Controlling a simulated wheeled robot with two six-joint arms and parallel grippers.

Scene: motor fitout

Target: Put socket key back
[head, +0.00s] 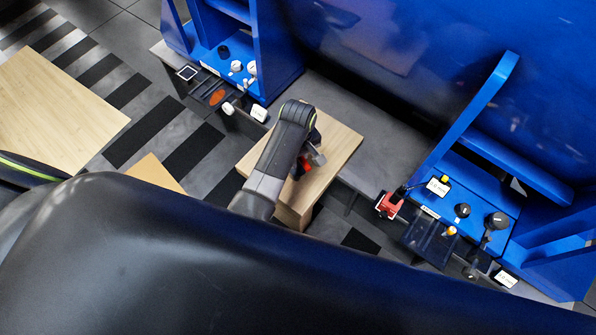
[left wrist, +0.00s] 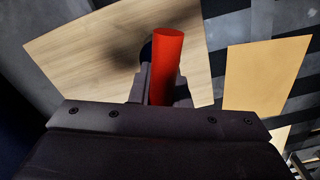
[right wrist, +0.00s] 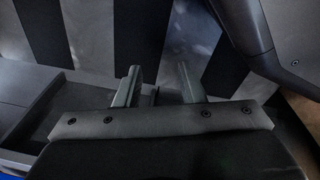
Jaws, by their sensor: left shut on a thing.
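My left gripper (head: 312,158) is over the small wooden-topped block (head: 338,150) in the middle of the head view. It is shut on a red cylindrical handle, seen as the socket key (head: 303,167), partly hidden by the gripper and arm. In the left wrist view the red handle of the socket key (left wrist: 167,62) stands up between the fingers, with the pale wood surface behind it. The key's lower end is hidden. My right gripper (right wrist: 160,86) shows only in the right wrist view, with its fingers apart and nothing between them.
A blue frame (head: 284,78) with knobs stands at upper left; another, with a control panel (head: 470,208), is at right. A red item (head: 389,204) sits at that panel's left edge. A wooden table (head: 55,115) is at far left. My dark arm covers the lower head view.

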